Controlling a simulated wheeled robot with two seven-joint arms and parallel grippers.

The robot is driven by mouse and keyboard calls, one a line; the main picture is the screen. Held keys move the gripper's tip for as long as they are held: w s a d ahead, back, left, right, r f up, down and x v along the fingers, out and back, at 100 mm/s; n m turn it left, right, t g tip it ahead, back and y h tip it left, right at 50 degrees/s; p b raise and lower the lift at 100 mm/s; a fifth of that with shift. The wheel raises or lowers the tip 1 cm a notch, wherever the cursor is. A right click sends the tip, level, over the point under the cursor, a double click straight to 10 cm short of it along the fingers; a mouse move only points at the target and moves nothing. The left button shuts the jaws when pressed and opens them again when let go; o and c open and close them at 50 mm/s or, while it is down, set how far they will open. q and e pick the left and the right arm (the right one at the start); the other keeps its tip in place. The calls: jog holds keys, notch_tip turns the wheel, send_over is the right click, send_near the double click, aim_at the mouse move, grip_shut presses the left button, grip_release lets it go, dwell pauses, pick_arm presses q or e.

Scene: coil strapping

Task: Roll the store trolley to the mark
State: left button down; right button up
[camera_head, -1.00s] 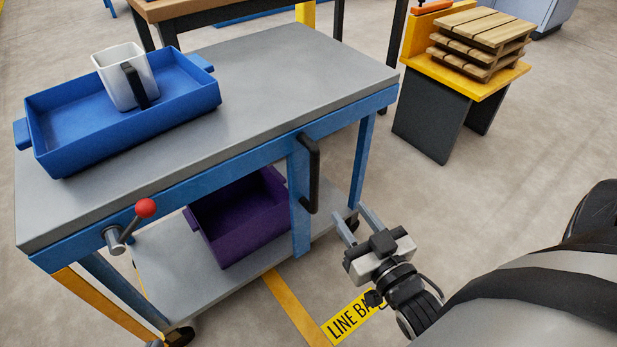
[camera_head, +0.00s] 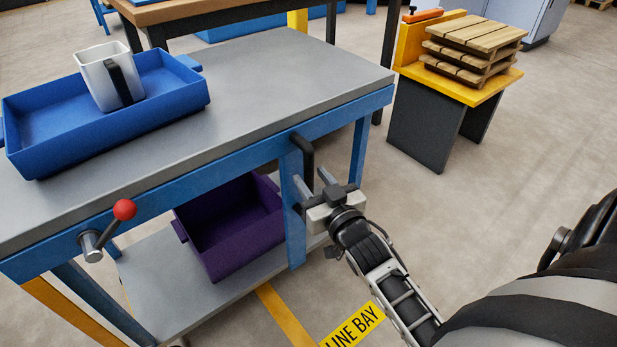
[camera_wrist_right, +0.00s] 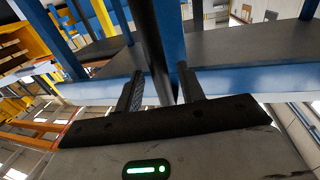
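The store trolley (camera_head: 260,85) has a grey top, a blue frame and a lower shelf. Its upright black handle (camera_head: 306,152) is on the near side, at the right. My right gripper (camera_head: 312,182) is at the handle's lower part with its fingers apart. In the right wrist view the dark handle bar (camera_wrist_right: 158,45) shows between the two spread fingers (camera_wrist_right: 162,88); I cannot tell whether they touch it. A red-knobbed lever (camera_head: 122,210) is on the trolley's near left side. My left gripper is out of view.
A blue tray (camera_head: 180,108) holding a white jug (camera_head: 98,84) stands on the trolley top. A purple bin (camera_head: 232,232) is on the lower shelf. A yellow-topped stand (camera_head: 455,88) with wooden pallets is at the back right. A wooden-topped bench (camera_head: 185,10) stands behind. Floor at the right is clear.

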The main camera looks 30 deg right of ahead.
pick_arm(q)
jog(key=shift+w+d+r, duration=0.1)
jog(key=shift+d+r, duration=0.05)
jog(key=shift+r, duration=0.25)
pick_arm(e)
jog(key=shift+w+d, duration=0.15)
jog(key=shift+w, duration=1.05)
grip_shut()
jog(key=shift+d, duration=0.1)
